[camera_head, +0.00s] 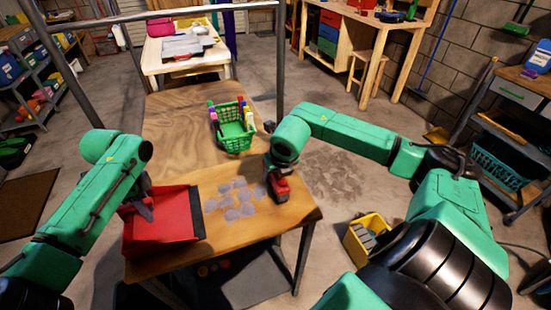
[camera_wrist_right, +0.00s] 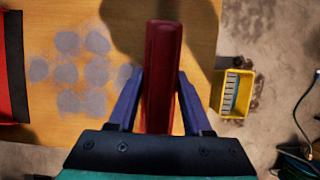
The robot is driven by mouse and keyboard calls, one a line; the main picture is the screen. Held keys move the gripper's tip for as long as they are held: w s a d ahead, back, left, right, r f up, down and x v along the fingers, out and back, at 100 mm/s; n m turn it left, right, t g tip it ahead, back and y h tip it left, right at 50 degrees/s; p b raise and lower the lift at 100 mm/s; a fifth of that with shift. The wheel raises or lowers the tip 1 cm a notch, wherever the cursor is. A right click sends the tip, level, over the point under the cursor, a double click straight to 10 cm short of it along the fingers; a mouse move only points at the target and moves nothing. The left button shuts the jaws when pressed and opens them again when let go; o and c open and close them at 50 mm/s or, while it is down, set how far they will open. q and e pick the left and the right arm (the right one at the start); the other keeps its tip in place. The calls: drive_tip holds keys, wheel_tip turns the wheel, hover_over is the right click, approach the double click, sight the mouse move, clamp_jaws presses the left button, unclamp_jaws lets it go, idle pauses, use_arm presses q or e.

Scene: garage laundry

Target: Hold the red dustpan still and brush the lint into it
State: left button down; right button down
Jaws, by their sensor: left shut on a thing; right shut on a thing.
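The red dustpan (camera_head: 165,228) lies on the near left of the wooden table, its open edge facing right toward the lint. My left gripper (camera_head: 143,207) is shut on the red dustpan at its left side. The grey lint (camera_head: 238,196) lies in several round patches on the table, right of the dustpan; the patches also show in the right wrist view (camera_wrist_right: 70,72). My right gripper (camera_head: 276,172) is shut on a red brush (camera_head: 280,192) at the right end of the lint. In the right wrist view the brush's red handle (camera_wrist_right: 160,70) stands between the fingers; its bristles are hidden.
A green basket (camera_head: 236,135) with colourful items stands on the table (camera_head: 180,130) behind the lint. A yellow bin (camera_head: 362,240) stands on the floor to the right. Metal posts rise beside the table. The table surface between dustpan and brush holds only lint.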

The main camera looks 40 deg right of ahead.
drive_tip(key=shift+f, duration=0.4)
drive_tip(key=w+a, duration=0.2)
drive_tip(key=a, duration=0.3)
drive_tip(key=w+a, duration=0.2)
drive_tip(key=a, duration=0.4)
drive_tip(key=w+a, duration=0.2)
drive_tip(key=a, duration=0.4)
drive_tip(key=shift+a, duration=0.25)
use_arm(q)
drive_tip(key=shift+s+r, duration=0.1)
use_arm(e)
drive_tip(key=a, duration=0.1)
drive_tip(key=w+a, duration=0.1)
drive_tip(key=a, duration=0.1)
drive_tip(key=shift+a, duration=0.15)
use_arm(q)
drive_tip(key=shift+s+d, duration=0.1)
drive_tip(key=shift+d, duration=0.1)
use_arm(e)
drive_tip(key=shift+a, duration=0.25)
drive_tip(key=shift+d+r, duration=0.1)
drive_tip(key=shift+r, duration=0.5)
use_arm(q)
drive_tip(key=shift+a, duration=0.2)
drive_tip(key=shift+w, duration=0.2)
use_arm(e)
drive_tip(key=r, duration=0.1)
drive_tip(key=d+r, duration=0.2)
drive_tip(key=shift+s+r, duration=0.2)
drive_tip(key=shift+r, duration=0.2)
